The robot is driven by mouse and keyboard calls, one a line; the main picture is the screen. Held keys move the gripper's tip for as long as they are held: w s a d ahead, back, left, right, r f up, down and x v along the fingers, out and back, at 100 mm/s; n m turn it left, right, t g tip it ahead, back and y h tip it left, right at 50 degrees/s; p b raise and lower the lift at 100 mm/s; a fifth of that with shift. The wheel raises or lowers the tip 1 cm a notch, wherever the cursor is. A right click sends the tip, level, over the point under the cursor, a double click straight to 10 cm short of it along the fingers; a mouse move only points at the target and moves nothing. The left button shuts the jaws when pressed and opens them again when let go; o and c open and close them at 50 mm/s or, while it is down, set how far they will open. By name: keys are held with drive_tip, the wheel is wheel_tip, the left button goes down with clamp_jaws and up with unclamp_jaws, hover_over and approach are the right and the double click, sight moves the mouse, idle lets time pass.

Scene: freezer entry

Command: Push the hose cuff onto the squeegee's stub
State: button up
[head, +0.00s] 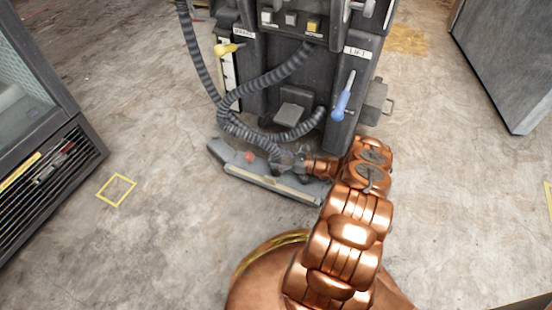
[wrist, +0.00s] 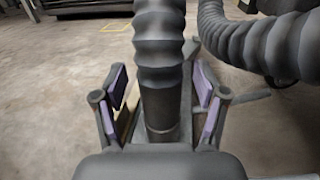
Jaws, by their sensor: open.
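The squeegee (head: 265,182) lies on the floor in front of the machine, a long dark bar with a pale front strip. My gripper (head: 290,159) is low over its middle. In the wrist view my gripper (wrist: 160,88) is open, with one purple-padded finger on each side of the grey hose. The ribbed hose (wrist: 160,40) runs down into a smooth cuff (wrist: 160,100), which stands between the fingers with visible gaps. The cuff's lower end is at the squeegee's grey body. The stub is hidden, and I cannot tell how far the cuff covers it.
The dark machine (head: 305,85) stands just behind, with a blue lever (head: 343,98) and a yellow-handled lever (head: 228,48). A second ribbed hose (wrist: 250,40) passes close on the right. A glass-fronted cabinet (head: 40,130) stands left. Floor to the right is clear.

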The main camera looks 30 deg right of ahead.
drive_tip(key=v, duration=0.7)
drive_tip(key=shift+r, duration=0.1)
idle(0.4)
